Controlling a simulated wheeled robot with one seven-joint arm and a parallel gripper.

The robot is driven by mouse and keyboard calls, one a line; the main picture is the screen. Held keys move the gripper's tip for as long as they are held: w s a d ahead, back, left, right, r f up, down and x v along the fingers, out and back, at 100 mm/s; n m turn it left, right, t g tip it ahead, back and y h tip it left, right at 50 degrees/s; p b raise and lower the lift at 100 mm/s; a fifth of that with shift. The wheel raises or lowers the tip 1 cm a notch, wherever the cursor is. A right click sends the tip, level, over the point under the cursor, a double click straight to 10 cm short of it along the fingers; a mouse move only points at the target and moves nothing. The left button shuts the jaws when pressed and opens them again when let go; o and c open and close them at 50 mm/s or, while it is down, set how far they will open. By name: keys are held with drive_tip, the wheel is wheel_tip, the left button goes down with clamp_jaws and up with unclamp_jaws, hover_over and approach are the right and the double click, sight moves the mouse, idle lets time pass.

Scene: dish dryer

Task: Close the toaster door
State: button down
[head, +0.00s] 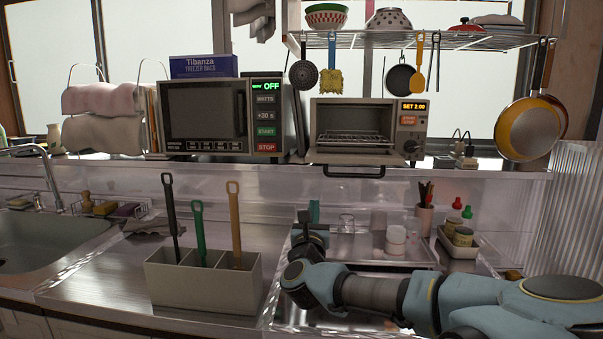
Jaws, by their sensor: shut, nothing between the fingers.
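The toaster oven (368,122) stands on the shelf at the centre right, with an orange-lit display on its right side. Its door (352,158) is folded down open, nearly flat, and the dark handle (354,171) sticks out past the shelf's front edge. The wire rack inside shows through the opening. My gripper (304,216) is below and to the left of the door, over the counter and apart from the door. It points upward and is shut and empty. Its fingertips are small and dark in this view.
A microwave (222,116) stands left of the toaster. A divided utensil holder (205,280) with upright tools is left of my gripper. A glass (346,223) and white cups (396,240) stand behind my arm. Pans and utensils hang from the rack (420,40) above.

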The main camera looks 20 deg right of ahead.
drive_tip(key=w+d+r+p, duration=0.4)
drive_tip(key=w+r+p, duration=0.1)
drive_tip(key=w, duration=0.4)
drive_tip(key=shift+r, duration=0.75)
drive_tip(key=shift+p, duration=0.3)
